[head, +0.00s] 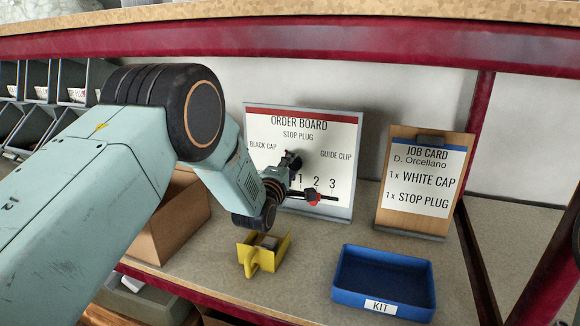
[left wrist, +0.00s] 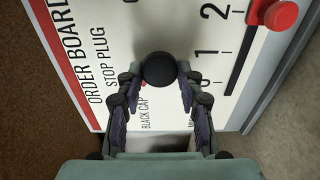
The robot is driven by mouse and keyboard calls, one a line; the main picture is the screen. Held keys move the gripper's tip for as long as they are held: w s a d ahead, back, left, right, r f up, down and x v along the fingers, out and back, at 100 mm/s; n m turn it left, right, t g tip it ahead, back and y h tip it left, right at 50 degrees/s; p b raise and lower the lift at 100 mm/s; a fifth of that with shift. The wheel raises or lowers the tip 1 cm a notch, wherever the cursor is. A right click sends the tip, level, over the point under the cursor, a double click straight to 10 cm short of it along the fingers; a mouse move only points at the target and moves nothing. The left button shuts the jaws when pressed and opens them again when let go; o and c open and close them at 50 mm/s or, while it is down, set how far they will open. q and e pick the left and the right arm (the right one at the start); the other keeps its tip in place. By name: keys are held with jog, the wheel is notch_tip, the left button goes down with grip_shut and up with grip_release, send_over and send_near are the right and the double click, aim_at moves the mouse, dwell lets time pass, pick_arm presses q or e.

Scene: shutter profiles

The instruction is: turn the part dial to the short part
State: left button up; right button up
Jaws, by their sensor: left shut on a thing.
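The order board (head: 262,150) stands upright at the back of the bench. It reads stop plug at the top, black cap at the left and guide clip at the right. Its dial is a round black knob (left wrist: 159,69), large in the left wrist view. My left gripper (left wrist: 159,76) is shut on this knob, with a finger on either side. In the head view the gripper (head: 289,166) reaches the board's face and hides part of it. My right gripper is not in view.
A red slider knob (head: 313,198) sits by the 2 on the board's scale, close to my left gripper. A job card (head: 422,180) stands at the right. A blue kit tray (head: 385,309) and a yellow holder (head: 248,262) are in front. A cardboard box (head: 172,228) is left.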

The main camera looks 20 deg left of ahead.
pick_arm(q)
jog(key=shift+d+f, duration=0.1)
jog(key=shift+d, duration=0.05)
jog(key=o, duration=1.1)
jog(key=shift+w, duration=0.1)
jog(key=s, duration=1.2)
jog(key=shift+s+a, duration=0.1)
jog(key=shift+a, duration=0.2)
